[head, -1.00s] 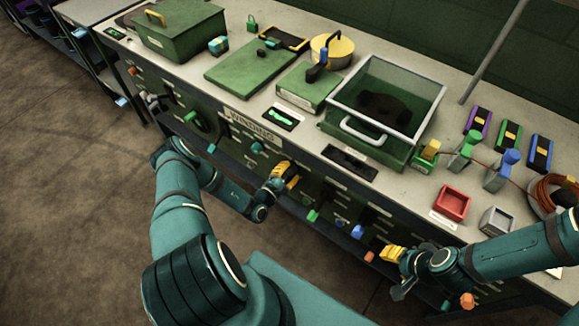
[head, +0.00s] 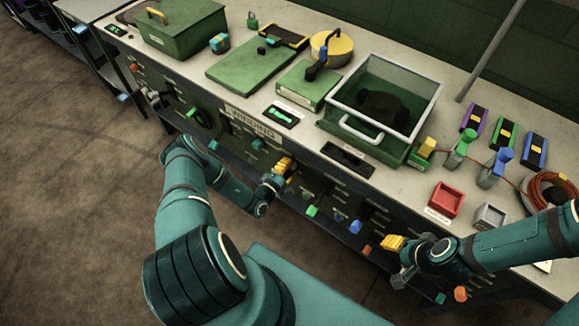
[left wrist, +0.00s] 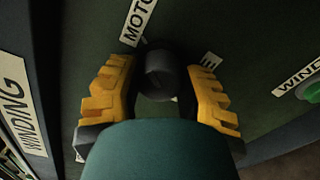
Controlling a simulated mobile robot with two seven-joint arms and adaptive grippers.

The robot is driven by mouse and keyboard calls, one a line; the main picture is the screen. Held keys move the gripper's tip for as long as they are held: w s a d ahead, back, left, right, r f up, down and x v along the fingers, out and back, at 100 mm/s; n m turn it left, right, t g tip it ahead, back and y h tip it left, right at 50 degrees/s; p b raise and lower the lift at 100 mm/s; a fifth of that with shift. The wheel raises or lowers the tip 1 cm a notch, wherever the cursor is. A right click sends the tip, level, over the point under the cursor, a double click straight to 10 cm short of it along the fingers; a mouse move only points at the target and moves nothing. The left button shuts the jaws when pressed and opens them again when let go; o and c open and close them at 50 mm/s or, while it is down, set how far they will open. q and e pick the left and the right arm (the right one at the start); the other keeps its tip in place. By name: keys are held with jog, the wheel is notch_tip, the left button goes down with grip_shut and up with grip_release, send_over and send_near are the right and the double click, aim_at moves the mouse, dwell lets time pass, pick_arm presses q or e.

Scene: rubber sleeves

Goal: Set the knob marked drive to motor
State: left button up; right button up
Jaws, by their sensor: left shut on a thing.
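My left gripper (head: 284,168) is at the green front panel of the bench, below the WINDING sign. In the left wrist view its yellow fingers (left wrist: 158,78) are on both sides of a dark round knob (left wrist: 159,70), shut on it. A label beginning MOTO (left wrist: 138,18) is just above the knob, its end cut off. A label ending in E (left wrist: 210,60) is mostly hidden behind the right finger. I cannot tell where the knob points. My right gripper (head: 393,243) is at the right part of the bench front; its opening is unclear.
A WIND label (left wrist: 298,78) and a green round part (left wrist: 313,92) are to the right in the left wrist view. Several coloured knobs, including a blue one (head: 355,227), project from the panel. A glass-walled box (head: 352,132) and a red tray (head: 446,199) stand on the bench top.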

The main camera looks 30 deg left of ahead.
pick_arm(q)
jog(key=o, duration=1.2)
jog(key=shift+o, duration=0.2)
jog(key=s, duration=1.2)
jog(key=shift+a, duration=0.45)
